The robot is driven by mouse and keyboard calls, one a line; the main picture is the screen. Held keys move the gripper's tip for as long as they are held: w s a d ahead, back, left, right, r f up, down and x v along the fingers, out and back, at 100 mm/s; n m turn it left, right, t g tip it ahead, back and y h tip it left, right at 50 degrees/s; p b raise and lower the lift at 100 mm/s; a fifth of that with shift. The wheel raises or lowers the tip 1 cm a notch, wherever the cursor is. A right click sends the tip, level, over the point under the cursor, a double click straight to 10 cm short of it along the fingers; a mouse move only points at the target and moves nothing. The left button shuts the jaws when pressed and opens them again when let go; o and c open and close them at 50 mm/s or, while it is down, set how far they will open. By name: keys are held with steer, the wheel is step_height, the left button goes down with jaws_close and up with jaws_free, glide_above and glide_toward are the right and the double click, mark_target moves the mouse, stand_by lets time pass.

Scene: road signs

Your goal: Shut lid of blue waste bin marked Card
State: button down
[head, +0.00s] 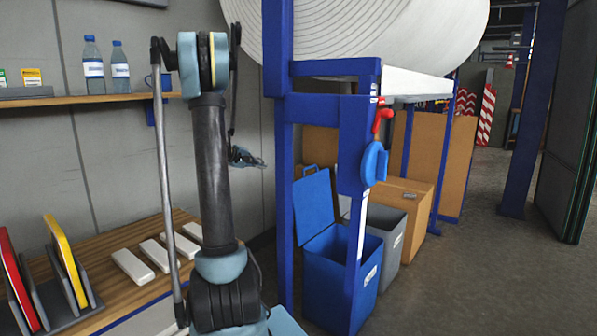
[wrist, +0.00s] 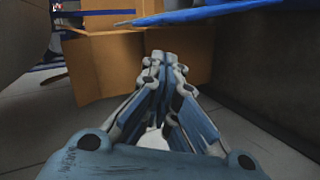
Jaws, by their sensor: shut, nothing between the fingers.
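The blue waste bin (head: 345,275) stands on the floor under the blue frame, partly hidden by a frame post. It has a white label, too small to read. Its blue lid (head: 314,207) is open, standing up and leaning back at the bin's rear left. My gripper (head: 250,160) is to the left of the lid and higher in the picture, apart from it. In the wrist view my gripper (wrist: 167,62) is shut and empty. A blue flat edge (wrist: 215,14) crosses the top there; I cannot tell whether it is the lid.
A grey bin (head: 387,238) and a cardboard box (head: 405,200) stand behind the blue bin. The blue frame (head: 283,190) carries a large white roll (head: 370,30). A wooden bench (head: 110,265) is at left, below a bottle shelf (head: 90,99). Floor at right is clear.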

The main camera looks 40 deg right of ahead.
steer(key=w+d+f+h, duration=0.2)
steer(key=w+d+f, duration=0.1)
steer(key=w+d, duration=0.15)
steer(key=w+d+f+n+h, duration=0.1)
steer(key=w+d+f, duration=0.15)
steer(key=d, duration=0.35)
steer(key=w+d+f+h, duration=0.2)
steer(key=w+d+f, duration=0.1)
steer(key=w+d, duration=0.15)
steer(key=s+d, duration=0.4)
steer(key=d, duration=0.7)
steer(key=shift+d+r+g, duration=0.2)
steer(key=shift+d+g, duration=0.1)
steer(key=shift+s, duration=0.1)
steer(key=shift+m, duration=0.6)
steer(key=shift+s+d+r, duration=0.2)
steer(key=shift+s+d, duration=0.05)
steer(key=shift+s, duration=0.55)
steer(key=shift+s+d+r, duration=0.2)
steer(key=shift+s+d, duration=0.1)
steer(key=shift+s, duration=0.5)
steer(key=shift+s+d+r, duration=0.2)
steer(key=shift+s+d, duration=0.05)
steer(key=shift+s, duration=0.55)
